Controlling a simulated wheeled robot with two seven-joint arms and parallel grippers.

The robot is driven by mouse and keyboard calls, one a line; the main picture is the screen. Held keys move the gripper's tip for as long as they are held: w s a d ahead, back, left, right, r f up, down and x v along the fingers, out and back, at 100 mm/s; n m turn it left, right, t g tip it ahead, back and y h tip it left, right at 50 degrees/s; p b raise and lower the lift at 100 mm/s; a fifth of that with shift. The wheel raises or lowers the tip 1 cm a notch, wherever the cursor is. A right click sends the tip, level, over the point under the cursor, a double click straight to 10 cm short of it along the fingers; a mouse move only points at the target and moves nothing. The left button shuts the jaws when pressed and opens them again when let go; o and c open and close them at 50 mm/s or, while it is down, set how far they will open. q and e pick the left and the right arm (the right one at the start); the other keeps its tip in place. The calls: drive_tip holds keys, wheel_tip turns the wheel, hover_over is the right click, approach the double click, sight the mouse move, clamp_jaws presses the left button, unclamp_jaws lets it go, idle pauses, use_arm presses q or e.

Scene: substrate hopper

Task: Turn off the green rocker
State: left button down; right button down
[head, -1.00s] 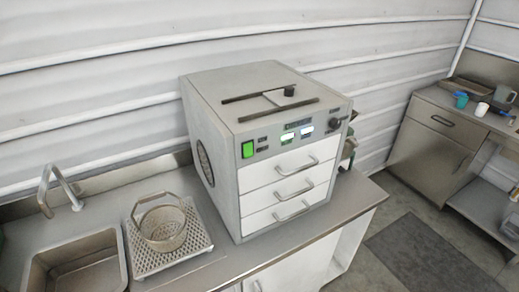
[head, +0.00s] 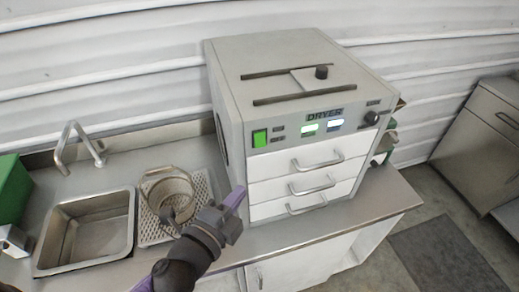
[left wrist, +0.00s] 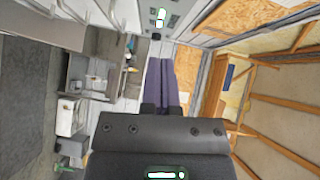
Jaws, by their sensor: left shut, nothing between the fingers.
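The green rocker (head: 260,138) sits at the left end of the front panel of a grey dryer (head: 225,75) marked DRYER. It shows bright green in the head view. My left gripper (head: 238,194) is in front of the dryer's left front edge, lower than the rocker and apart from it. Its purple fingers are closed with nothing between them. They also show in the left wrist view (left wrist: 160,75). My right gripper is not in view.
Three white drawers (head: 295,160) lie below. A wire basket (head: 168,190) on a perforated tray and a sink (head: 88,230) are at the left.

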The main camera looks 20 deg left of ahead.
use_arm(q)
drive_tip(key=p, duration=0.2)
approach(262, 144)
drive_tip(key=w+d, duration=0.4)
drive_tip(key=w+a, duration=0.2)
drive_tip(key=shift+w+a+f, duration=0.15)
drive_tip(key=shift+w+f, duration=0.15)
drive_tip(key=shift+f, duration=0.05)
drive_tip(key=shift+b, duration=0.3)
drive_tip(key=shift+w+a+f+b, duration=0.1)
drive_tip(key=shift+f+b, duration=0.25)
drive_tip(key=shift+b, duration=0.35)
drive_tip(key=shift+r, duration=0.3)
